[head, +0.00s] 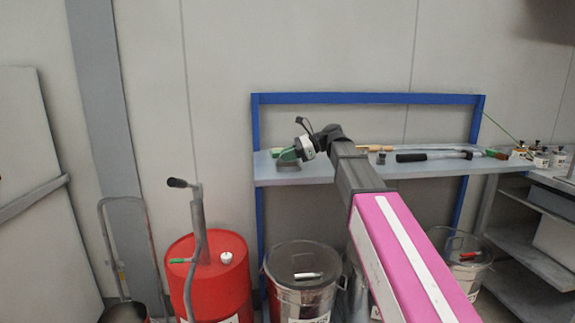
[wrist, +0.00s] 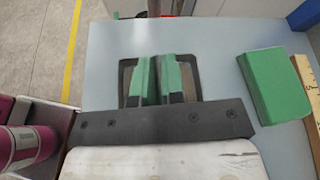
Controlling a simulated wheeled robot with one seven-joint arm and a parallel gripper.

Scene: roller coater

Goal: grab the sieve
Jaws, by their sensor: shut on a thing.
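My gripper (wrist: 159,66) has green-padded fingers, close together and pointing down at the grey shelf top (wrist: 105,40). A dark grey, flat-edged thing, which I take to be the sieve (wrist: 127,72), shows on both sides of the fingers. The fingers are shut on its narrow middle part, which they mostly hide. In the head view my gripper (head: 289,155) is low over the left end of the shelf, with the grey sieve (head: 288,167) directly beneath it. I cannot tell whether the sieve touches the shelf.
A green block (wrist: 274,84) lies right of my gripper in the wrist view, beside a wooden ruler-like strip (wrist: 307,80). Along the shelf lie a long black-handled tool (head: 425,156) and small jars (head: 541,158). A red drum (head: 209,285) and metal bin (head: 302,270) stand below.

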